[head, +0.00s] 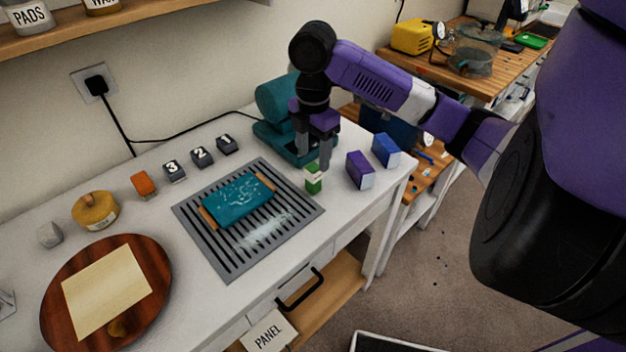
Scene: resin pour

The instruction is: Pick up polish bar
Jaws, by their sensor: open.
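Three small bars with white lower parts or sides stand at the right end of the white table: a green bar (314,180), a purple bar (359,170) and a blue bar (385,150). No readable label tells which one is the polish bar. My gripper (315,160) points down with its fingers apart, right above or at the top of the green bar. The fingers partly cover the view there, and I cannot tell whether they touch the bar.
A teal machine (277,110) stands close behind my gripper. A slatted grey rack (187,214) with a teal board (237,199) lies to the left. Numbered blocks (201,157), an orange block (143,184) and a round wooden board (55,300) are farther left.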

